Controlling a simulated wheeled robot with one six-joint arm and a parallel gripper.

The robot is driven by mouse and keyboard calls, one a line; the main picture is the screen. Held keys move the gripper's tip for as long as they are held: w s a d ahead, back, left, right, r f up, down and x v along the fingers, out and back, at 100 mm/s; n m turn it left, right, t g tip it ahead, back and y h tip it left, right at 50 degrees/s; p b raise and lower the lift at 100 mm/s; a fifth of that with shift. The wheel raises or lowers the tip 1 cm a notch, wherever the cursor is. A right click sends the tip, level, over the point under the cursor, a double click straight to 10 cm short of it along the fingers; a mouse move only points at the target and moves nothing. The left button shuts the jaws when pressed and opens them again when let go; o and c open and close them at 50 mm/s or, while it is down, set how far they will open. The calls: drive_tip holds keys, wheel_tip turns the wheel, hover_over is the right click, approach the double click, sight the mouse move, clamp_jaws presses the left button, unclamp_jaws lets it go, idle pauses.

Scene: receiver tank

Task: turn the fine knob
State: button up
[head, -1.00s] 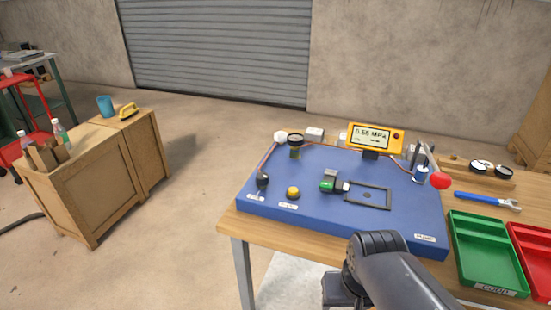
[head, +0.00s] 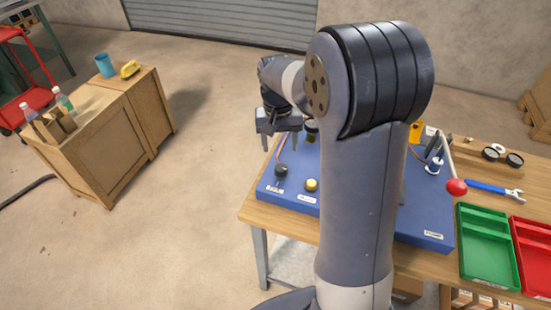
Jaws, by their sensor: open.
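Two knobs stand near the left front of the blue panel (head: 272,192) on the workbench: a black knob (head: 282,171) and a yellow knob (head: 311,185). Each has a small white label in front of it, too small to read, so I cannot tell by label which is the fine knob. My gripper (head: 279,147) is open and empty, fingers pointing down. In the picture it is just above the black knob and apart from it; the yellow knob is lower right of it. My arm hides the middle of the panel and most of the yellow gauge display (head: 416,131).
Green (head: 487,245) and red (head: 532,255) trays and a blue wrench (head: 494,190) lie right. Wooden crates (head: 108,150) stand left on the floor, with clear floor between them and the bench.

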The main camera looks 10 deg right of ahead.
sight(281, 167)
drive_tip(key=f, duration=0.9)
drive_tip(key=shift+d+f+p, duration=0.2)
drive_tip(key=shift+f+p, duration=0.1)
drive_tip(key=shift+f, duration=0.05)
drive_tip(key=c, duration=1)
drive_tip(key=n+b, duration=0.1)
drive_tip(key=n, duration=0.4)
drive_tip(key=o, duration=1)
drive_tip(key=shift+s, duration=0.1)
drive_tip(key=shift+r, duration=0.15)
